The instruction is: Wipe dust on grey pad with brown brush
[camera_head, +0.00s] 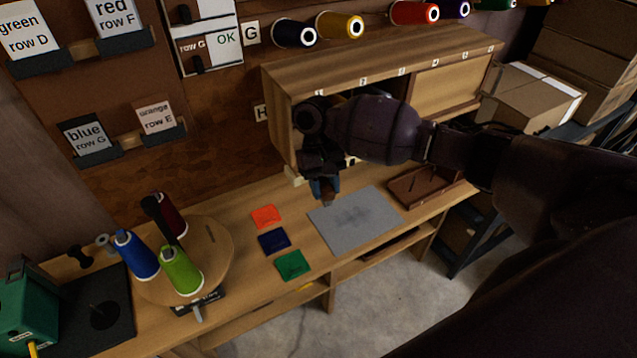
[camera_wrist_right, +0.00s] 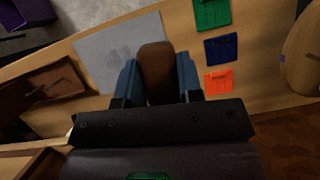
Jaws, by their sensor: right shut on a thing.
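The grey pad (camera_head: 372,226) lies flat on the wooden bench, with a darker dusty patch around its middle. It also shows in the right wrist view (camera_wrist_right: 95,58), with the dark smudge near its centre. My right gripper (camera_head: 325,190) is above the bench by the pad's far left corner. Its blue fingers are shut on the brown brush (camera_wrist_right: 155,70), whose rounded end sticks out between them. In the head view only a small brown bit of the brush shows. I cannot tell whether the brush touches anything. My left gripper is not in view.
Orange (camera_head: 265,215), blue (camera_head: 273,241) and green (camera_head: 292,265) squares lie left of the pad. A brown tray (camera_head: 450,190) lies to its right. A round turntable (camera_head: 222,245) holds several thread cones. A wooden cabinet (camera_head: 285,130) stands behind my right arm.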

